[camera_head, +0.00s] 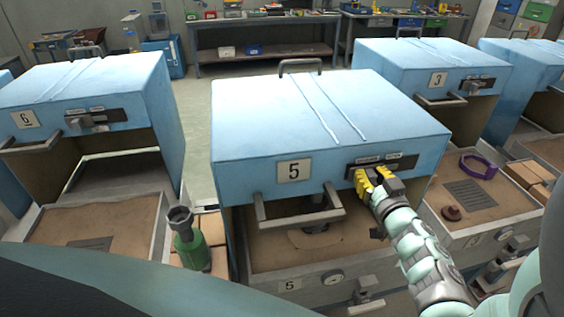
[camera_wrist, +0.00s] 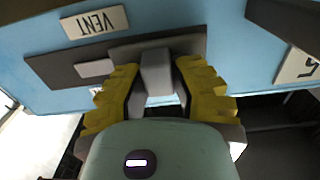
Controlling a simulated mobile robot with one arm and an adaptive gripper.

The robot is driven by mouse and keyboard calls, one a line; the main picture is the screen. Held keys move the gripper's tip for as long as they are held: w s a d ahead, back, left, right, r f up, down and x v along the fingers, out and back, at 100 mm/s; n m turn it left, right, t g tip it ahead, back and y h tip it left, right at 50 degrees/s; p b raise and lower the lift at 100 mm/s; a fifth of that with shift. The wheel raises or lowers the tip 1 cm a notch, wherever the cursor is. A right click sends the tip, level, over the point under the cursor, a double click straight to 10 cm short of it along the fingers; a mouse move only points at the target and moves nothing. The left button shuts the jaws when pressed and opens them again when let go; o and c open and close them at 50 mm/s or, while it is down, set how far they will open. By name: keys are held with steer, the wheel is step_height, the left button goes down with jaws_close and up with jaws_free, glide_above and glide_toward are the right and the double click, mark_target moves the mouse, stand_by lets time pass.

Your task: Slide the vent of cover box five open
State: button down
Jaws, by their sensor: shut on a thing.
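Cover box five (camera_head: 300,120) is a pale blue box with a "5" plate (camera_head: 294,170) on its front. Its vent (camera_head: 410,163) is a dark strip with small labels at the front's upper right. My gripper (camera_head: 371,178) has yellow fingertips and is at this strip. In the wrist view, the fingers (camera_wrist: 158,88) are shut on the grey vent knob (camera_wrist: 156,70), one on each side. The knob is right of the strip's middle there. The inverted "VENT" plate (camera_wrist: 94,22) is above it. The head view hides most of the knob behind my fingers.
A handle bar (camera_head: 300,212) juts from box five's front, left of my gripper. Below is a sand-filled tray (camera_head: 290,282). A green bottle (camera_head: 190,245) stands left. Box six (camera_head: 90,90) and box three (camera_head: 435,65) flank box five.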

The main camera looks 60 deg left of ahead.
mark_target(392, 163)
steer(key=shift+w, duration=0.1)
steer(key=shift+w+d+f+p, duration=0.1)
steer(key=shift+w+d+p, duration=0.3)
steer(key=shift+w, duration=0.75)
steer(key=shift+w+d+r+p, duration=0.1)
steer(key=shift+w+d, duration=0.45)
steer(key=shift+w, duration=0.55)
steer(key=shift+w+d+f+p, duration=0.15)
steer(key=shift+w+d, duration=0.35)
steer(key=shift+w, duration=0.65)
steer(key=c, duration=0.8)
jaws_free()
steer(key=v, duration=1.2)
steer(key=shift+s, duration=0.1)
